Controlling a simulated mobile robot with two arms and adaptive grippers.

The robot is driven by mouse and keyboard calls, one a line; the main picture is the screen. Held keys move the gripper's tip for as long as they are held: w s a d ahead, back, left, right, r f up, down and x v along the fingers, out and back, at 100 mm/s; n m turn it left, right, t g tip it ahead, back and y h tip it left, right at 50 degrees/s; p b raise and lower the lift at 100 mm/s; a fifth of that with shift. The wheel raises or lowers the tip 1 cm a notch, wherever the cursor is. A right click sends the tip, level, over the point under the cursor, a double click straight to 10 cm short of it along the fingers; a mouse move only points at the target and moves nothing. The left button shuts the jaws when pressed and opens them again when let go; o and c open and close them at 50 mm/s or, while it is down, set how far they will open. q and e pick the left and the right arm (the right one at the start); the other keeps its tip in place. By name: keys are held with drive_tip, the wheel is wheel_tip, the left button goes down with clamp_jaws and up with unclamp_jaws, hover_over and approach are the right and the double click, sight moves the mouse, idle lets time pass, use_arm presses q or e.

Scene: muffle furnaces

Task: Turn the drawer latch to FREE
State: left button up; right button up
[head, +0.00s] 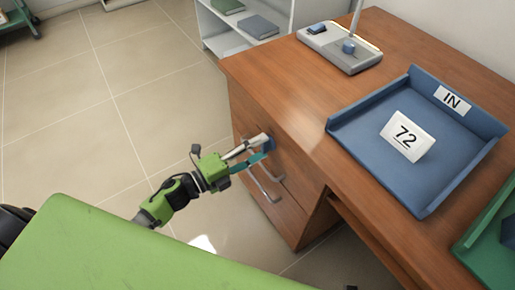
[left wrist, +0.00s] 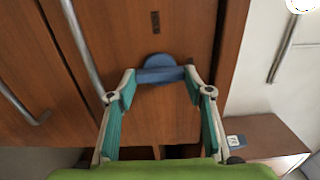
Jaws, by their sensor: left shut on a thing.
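The drawer latch is a small blue knob with a flat bar (left wrist: 160,74) on the wooden drawer front in the left wrist view. The bar lies across that picture, and its rounded back shows beyond it. In the head view the latch (head: 269,143) is partly hidden by the fingers. My left gripper (head: 260,147) reaches the desk's drawer side, and its two fingertips are shut on the bar's ends. Small dark marks (left wrist: 155,21) are on the front; I cannot read them. My right gripper is not in view.
Metal drawer handles (head: 267,185) stick out close beside my left gripper. The wooden desk (head: 290,85) holds a blue IN tray (head: 440,185) with a 72 card (head: 407,136), and a grey stand (head: 340,50). Floor left of the desk is clear.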

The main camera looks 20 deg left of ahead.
use_arm(q)
drive_tip(key=o, duration=1.1)
drive_tip(key=shift+s, duration=0.1)
drive_tip(key=shift+s+a+f, duration=0.1)
drive_tip(key=shift+s+a, duration=0.1)
drive_tip(key=v, duration=1.1)
drive_tip(key=shift+s+a, duration=0.1)
